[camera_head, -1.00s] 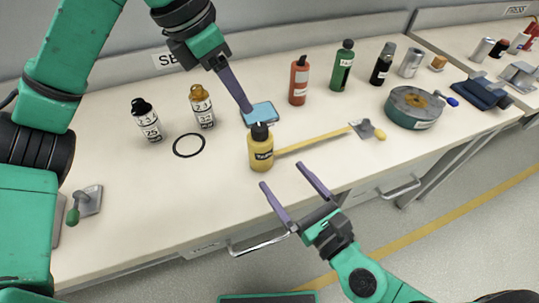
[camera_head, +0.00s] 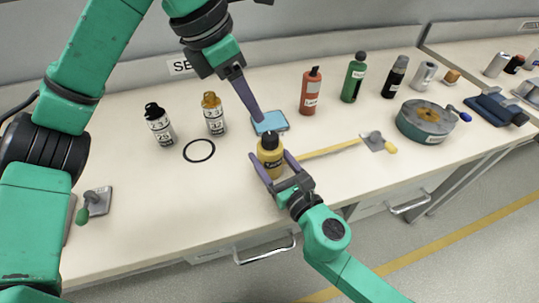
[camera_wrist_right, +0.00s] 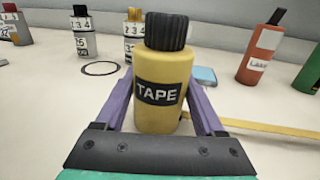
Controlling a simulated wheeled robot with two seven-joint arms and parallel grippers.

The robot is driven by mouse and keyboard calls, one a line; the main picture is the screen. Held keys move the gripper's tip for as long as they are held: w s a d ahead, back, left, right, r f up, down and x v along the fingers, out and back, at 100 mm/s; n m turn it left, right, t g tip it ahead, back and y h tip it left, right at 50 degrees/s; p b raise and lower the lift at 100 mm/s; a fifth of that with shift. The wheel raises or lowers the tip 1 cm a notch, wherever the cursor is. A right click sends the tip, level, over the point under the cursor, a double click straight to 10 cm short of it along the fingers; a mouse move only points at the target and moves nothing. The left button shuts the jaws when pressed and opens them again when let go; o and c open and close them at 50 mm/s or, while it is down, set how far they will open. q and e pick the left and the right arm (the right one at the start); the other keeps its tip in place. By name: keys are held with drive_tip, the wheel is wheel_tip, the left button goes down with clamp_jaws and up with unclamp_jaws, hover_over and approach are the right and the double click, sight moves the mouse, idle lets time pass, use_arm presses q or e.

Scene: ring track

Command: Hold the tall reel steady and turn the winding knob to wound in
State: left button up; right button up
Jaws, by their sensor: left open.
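The tall reel is a yellow cylinder (camera_head: 271,158) marked TAPE with a dark knob (camera_head: 271,138) on top; it stands upright on the bench. A yellow tape (camera_head: 330,149) runs from it to the right, to a grey plate (camera_head: 376,141). My right gripper (camera_head: 272,158) has one finger on each side of the reel; it looks open, and I cannot tell whether the fingers touch. The reel fills the middle of the right wrist view (camera_wrist_right: 163,92). My left gripper (camera_head: 260,118) is open, pointing down just above and behind the knob; its fingers overlap in view.
A blue pad (camera_head: 270,122) lies behind the reel and a black ring (camera_head: 199,150) to its left. Two numbered bottles (camera_head: 214,113) stand at the left. A red bottle (camera_head: 310,92), a green bottle (camera_head: 354,78) and a round green drum (camera_head: 426,121) stand to the right.

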drive_tip(key=c, duration=0.5)
use_arm(q)
drive_tip(key=o, duration=0.4)
drive_tip(key=shift+c, duration=0.2)
use_arm(e)
drive_tip(key=shift+c, duration=0.3)
use_arm(q)
drive_tip(key=shift+o, duration=0.2)
drive_tip(key=w+d+f+n+t, duration=0.1)
drive_tip(key=w+n+t, duration=0.3)
drive_tip(key=w, duration=0.8)
drive_tip(key=shift+w+d+t+h, duration=0.3)
drive_tip(key=shift+t+h, duration=0.1)
drive_tip(key=shift+t, duration=0.7)
drive_tip(key=w+a+r+n+t+h, duration=0.1)
drive_tip(key=w+a+r+t+h, duration=0.15)
drive_tip(key=w+t, duration=0.45)
drive_tip(key=m+g+h, duration=1)
drive_tip(key=g+h, duration=0.1)
drive_tip(key=g, duration=0.4)
approach(270, 140)
drive_tip(key=d+f, duration=0.1)
drive_tip(key=w+d, duration=0.1)
drive_tip(key=d, duration=1.1)
drive_tip(key=shift+w, duration=0.15)
drive_tip(key=shift+c, duration=0.3)
